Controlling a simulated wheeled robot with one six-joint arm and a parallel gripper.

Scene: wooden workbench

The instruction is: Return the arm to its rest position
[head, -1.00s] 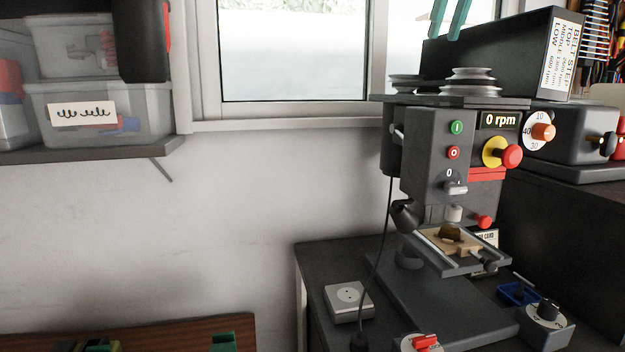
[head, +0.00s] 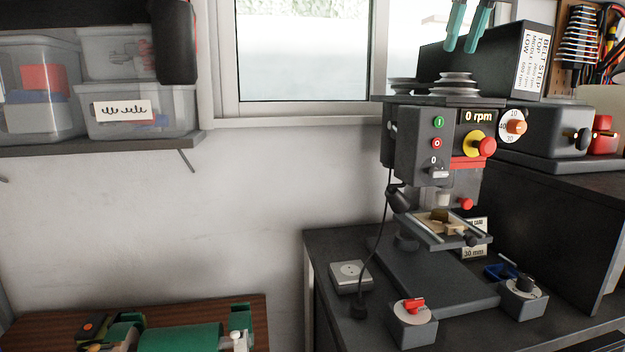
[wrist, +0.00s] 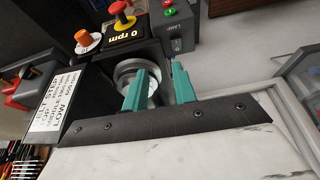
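My gripper (head: 461,47) shows at the top of the head view as two teal fingers pointing down, in front of the black belt-step box. In the wrist view my gripper (wrist: 160,72) has its two teal fingers apart with nothing held between them. A stepped pulley of the drill press (wrist: 137,70) shows behind and between them there. The rest of my arm is out of the head view. The drill press (head: 420,140) stands on a dark bench, its display at 0 rpm. A small brownish workpiece (head: 438,216) sits in its vise.
A dark box (head: 480,62) with a belt label stands above the drill press. A shelf (head: 90,146) with clear bins is at upper left. A wooden workbench (head: 215,309) with green items is at lower left. The wall between is bare.

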